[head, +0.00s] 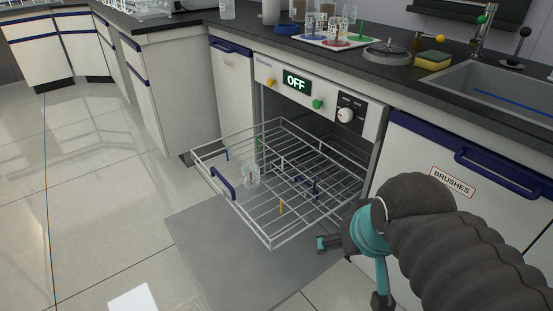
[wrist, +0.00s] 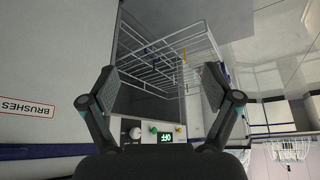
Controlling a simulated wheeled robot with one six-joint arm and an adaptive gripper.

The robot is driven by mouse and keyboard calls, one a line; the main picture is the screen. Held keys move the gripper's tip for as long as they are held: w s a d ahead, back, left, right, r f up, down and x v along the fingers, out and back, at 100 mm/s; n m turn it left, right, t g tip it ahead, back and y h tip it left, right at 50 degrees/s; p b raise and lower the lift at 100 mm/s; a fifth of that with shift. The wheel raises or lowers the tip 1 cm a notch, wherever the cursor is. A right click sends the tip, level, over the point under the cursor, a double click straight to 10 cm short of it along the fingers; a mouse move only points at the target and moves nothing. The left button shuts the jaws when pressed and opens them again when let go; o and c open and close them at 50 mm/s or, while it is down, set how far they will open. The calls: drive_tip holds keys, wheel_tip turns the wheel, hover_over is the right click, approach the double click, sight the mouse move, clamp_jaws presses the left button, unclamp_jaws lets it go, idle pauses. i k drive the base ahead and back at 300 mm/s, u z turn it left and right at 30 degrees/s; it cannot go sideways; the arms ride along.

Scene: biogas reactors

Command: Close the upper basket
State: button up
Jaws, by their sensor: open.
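The upper basket (head: 272,240) is a wire rack pulled far out of the dishwasher (head: 355,118). Its blue handle (head: 222,182) is on the front side, facing left. My gripper (head: 354,271) is open and empty, to the right of the basket's near corner and apart from the handle. In the wrist view, which is upside down, the basket (wrist: 150,70) shows beyond my open fingers (wrist: 160,88). The dishwasher display (wrist: 166,138) reads OFF.
The dishwasher's grey door (head: 225,245) lies open, low beneath the basket. A BRUSHES cabinet (head: 420,150) stands right of the dishwasher. The counter above holds a tray (head: 335,43) of glassware, a sponge (head: 433,60) and a sink (head: 500,85). The floor (head: 90,190) at left is clear.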

sight(213, 171)
drive_tip(key=u, duration=0.4)
drive_tip(key=i, duration=0.4)
drive_tip(key=u, duration=0.3)
